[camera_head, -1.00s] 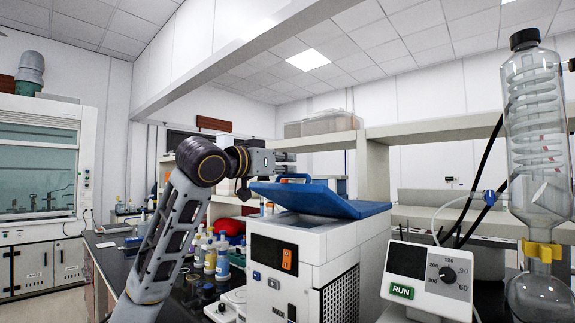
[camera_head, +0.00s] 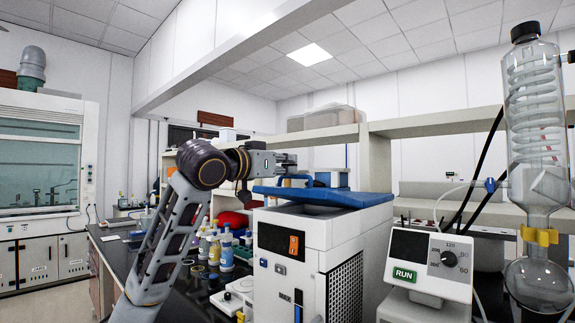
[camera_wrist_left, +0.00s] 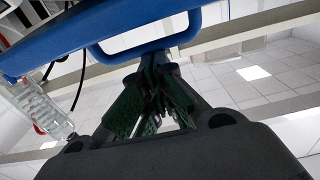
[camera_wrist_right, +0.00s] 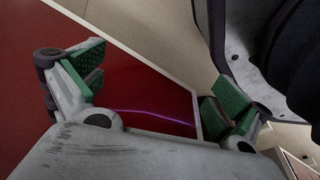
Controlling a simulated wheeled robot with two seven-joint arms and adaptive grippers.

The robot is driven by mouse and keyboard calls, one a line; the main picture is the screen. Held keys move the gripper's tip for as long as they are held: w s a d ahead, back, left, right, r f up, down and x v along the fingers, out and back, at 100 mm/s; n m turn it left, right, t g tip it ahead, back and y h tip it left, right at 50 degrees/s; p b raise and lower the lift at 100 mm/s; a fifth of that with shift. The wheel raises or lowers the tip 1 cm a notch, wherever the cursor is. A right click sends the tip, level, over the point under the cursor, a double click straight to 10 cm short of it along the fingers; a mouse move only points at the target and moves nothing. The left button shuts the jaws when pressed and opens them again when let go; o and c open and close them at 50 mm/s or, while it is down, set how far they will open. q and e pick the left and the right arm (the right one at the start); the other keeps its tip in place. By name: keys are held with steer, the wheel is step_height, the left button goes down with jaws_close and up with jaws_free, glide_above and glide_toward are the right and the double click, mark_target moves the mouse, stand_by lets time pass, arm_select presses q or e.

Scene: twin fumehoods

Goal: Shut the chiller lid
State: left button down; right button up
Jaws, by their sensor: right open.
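The chiller (camera_head: 275,270) is a white box with a dark display, standing on the bench right of my left arm. Its blue lid (camera_head: 345,198) is partly open, with a dark gap beneath it. The lid also fills the top of the left wrist view (camera_wrist_left: 50,45), where its blue loop handle (camera_wrist_left: 185,37) shows. My left gripper (camera_head: 296,161) is over the lid's raised edge. In the left wrist view its fingers (camera_wrist_left: 155,62) are brought together with their tips at the handle bar; whether the bar is between them is unclear. My right gripper (camera_wrist_right: 150,85) is open and empty.
A white control box with a RUN label (camera_head: 430,262) and a glass condenser (camera_head: 535,130) stand at the right. Several bottles (camera_head: 226,250) stand on the bench left of the chiller. A shelf (camera_head: 450,120) runs behind. A red surface (camera_wrist_right: 150,95) lies beyond my right gripper.

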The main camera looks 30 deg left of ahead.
steer(key=shift+w+d, duration=0.1)
arm_select(q)
steer(key=shift+s, duration=0.55)
steer(key=s+a, duration=0.1)
steer(key=s, duration=0.9)
steer(key=shift+s+a+f, duration=0.15)
steer(key=shift+s+a, duration=0.2)
steer(key=shift+s, duration=0.05)
arm_select(e)
steer(key=shift+d, duration=0.15)
stand_by(0.3)
arm_select(q)
step_height(320, 180, up, 22)
steer(key=p, duration=2.2)
arm_select(e)
steer(key=s+d+r, duration=0.1)
steer(key=s+r, duration=0.1)
steer(key=s, duration=0.4)
steer(key=s+d+r+g, duration=0.1)
steer(key=s+r, duration=0.2)
steer(key=s, duration=0.4)
steer(key=s+d+r, duration=0.1)
steer(key=s+r, duration=0.2)
steer(key=s, duration=0.3)
steer(key=shift+s, duration=0.15)
steer(key=shift+s+r, duration=0.15)
steer(key=shift+r, duration=0.05)
